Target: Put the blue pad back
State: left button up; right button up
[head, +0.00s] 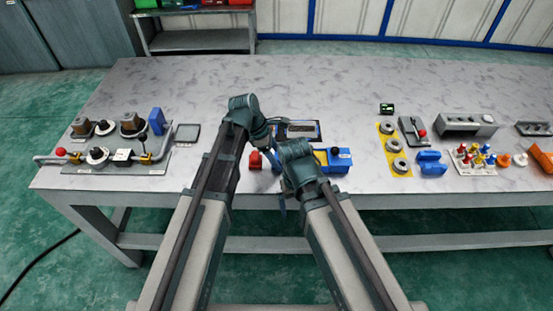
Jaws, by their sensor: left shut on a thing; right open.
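My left gripper (270,143) is the higher one, over the middle of the table. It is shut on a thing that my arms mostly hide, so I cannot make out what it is. My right gripper (280,196) is open near the table's front edge, with its fingers largely behind its wrist. Two blue pad-like blocks lie on the right of the table, one (428,155) behind the other (433,169). Another blue block (157,121) stands upright on the left plate. I cannot tell which of these, if any, is the task's blue pad.
The grey left plate (110,166) carries several fittings and a pipe. A blue box (340,160) with a black knob and a red part (255,161) flank my wrists. A yellow plate (402,168) with rings and a peg rack (492,169) stand right. The table's back is clear.

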pick_arm(q)
jog(key=shift+f, duration=0.2)
jog(key=o, duration=1.2)
jog(key=shift+r, duration=0.15)
jog(key=shift+a+r+p, duration=0.1)
jog(key=shift+r+p, duration=0.3)
jog(key=shift+r, duration=0.05)
jog(key=p+v, duration=1)
jog(key=v, duration=0.1)
